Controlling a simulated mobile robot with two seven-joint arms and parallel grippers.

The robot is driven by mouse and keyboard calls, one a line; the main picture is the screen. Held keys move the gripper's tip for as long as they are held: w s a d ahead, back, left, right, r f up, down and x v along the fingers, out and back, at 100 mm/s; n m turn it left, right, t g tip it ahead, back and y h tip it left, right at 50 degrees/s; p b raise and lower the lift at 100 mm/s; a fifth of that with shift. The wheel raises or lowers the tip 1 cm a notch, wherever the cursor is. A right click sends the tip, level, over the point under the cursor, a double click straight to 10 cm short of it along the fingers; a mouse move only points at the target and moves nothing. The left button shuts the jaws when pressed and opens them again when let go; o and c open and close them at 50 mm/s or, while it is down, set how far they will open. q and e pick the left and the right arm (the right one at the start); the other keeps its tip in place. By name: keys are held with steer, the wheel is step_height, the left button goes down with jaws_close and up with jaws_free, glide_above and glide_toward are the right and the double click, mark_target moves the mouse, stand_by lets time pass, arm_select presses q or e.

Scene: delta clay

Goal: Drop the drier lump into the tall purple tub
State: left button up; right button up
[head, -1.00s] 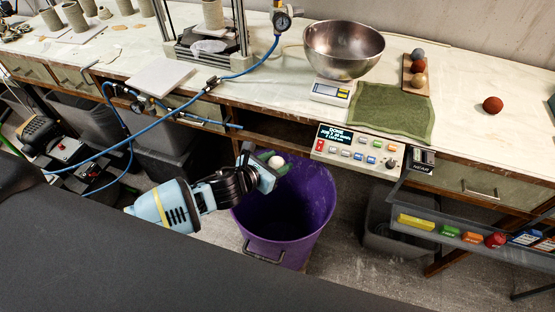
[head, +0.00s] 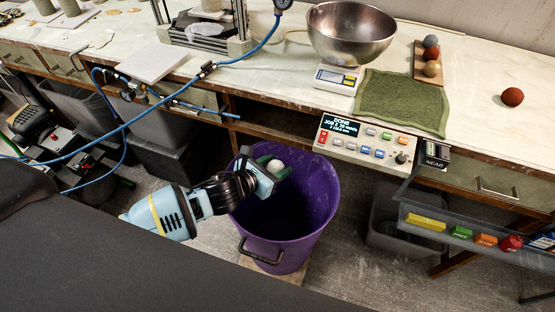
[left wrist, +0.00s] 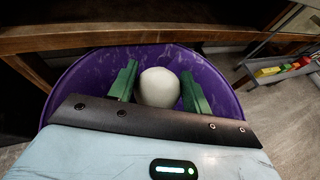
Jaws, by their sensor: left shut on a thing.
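The tall purple tub (head: 310,205) stands on the floor in front of the bench, its mouth open upward and its inside dark. It also shows in the left wrist view (left wrist: 222,72). My left gripper (head: 277,169) is over the tub's mouth, toward its back left rim. Its green fingers are shut on a pale, whitish lump (left wrist: 159,88), which also shows in the head view (head: 275,166). A dark red lump (head: 512,97) lies alone on the bench at the right. My right gripper is not in view.
A steel bowl (head: 350,34) sits on a scale (head: 337,79) beside a green cloth (head: 402,101). Several small balls lie on a wooden board (head: 421,75).

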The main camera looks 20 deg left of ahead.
mark_target(270, 170)
arm_select(q)
steer(key=shift+f, duration=0.3)
steer(key=shift+r, duration=0.1)
steer(key=shift+w, duration=0.1)
steer(key=o, duration=1.1)
steer(key=shift+p+v, duration=0.3)
steer(key=shift+v, duration=3.7)
